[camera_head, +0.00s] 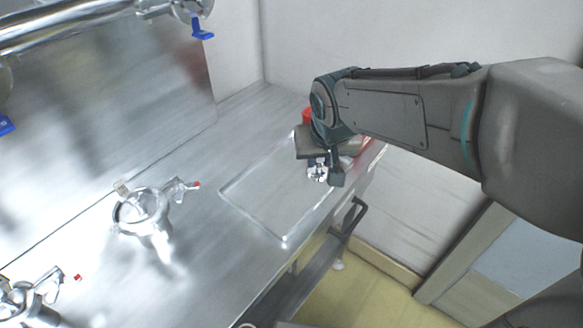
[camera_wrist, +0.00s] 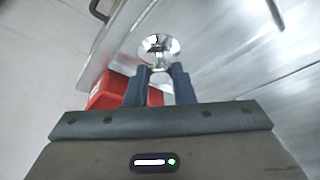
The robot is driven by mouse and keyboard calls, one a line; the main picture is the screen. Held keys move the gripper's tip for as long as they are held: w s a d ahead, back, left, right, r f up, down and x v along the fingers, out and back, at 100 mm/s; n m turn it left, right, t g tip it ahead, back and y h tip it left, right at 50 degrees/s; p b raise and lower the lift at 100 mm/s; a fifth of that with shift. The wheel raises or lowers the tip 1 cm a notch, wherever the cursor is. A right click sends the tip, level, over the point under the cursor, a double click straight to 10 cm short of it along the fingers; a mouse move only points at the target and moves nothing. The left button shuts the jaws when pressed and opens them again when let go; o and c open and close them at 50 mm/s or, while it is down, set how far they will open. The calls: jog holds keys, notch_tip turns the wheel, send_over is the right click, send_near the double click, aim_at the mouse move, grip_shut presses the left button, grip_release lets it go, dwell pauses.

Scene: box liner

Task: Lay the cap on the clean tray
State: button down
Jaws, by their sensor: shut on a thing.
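The shiny metal cap (camera_head: 317,172) is held in my gripper (camera_head: 325,176), above the far right end of the clean tray. In the wrist view the round, mirror-like cap (camera_wrist: 159,48) sits at the tips of my gripper (camera_wrist: 159,76), whose two dark fingers are shut on its narrow stem. The clean tray (camera_head: 262,232) is a shallow rectangular metal tray with a raised rim, lying on the steel counter. The arm hides its far corner. I cannot tell how high the cap is above the tray.
A red container (camera_wrist: 108,92) stands close beside my gripper, partly hidden by it. A metal clamp fitting (camera_head: 142,212) stands on the counter (camera_head: 205,270) left of the tray, and another (camera_head: 30,300) is at lower left. A dark handle (camera_head: 352,216) sticks out at the counter's front edge.

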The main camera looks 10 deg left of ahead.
jog(key=w+a+f, duration=0.5)
jog(key=w+a, duration=0.1)
jog(key=a, duration=0.1)
jog(key=shift+a+f+p, duration=0.1)
jog(key=shift+f+p, duration=0.2)
jog(key=shift+f, duration=2.05)
jog(key=shift+f, duration=0.15)
jog(key=c, duration=1.2)
grip_release()
jog(key=shift+c, duration=0.2)
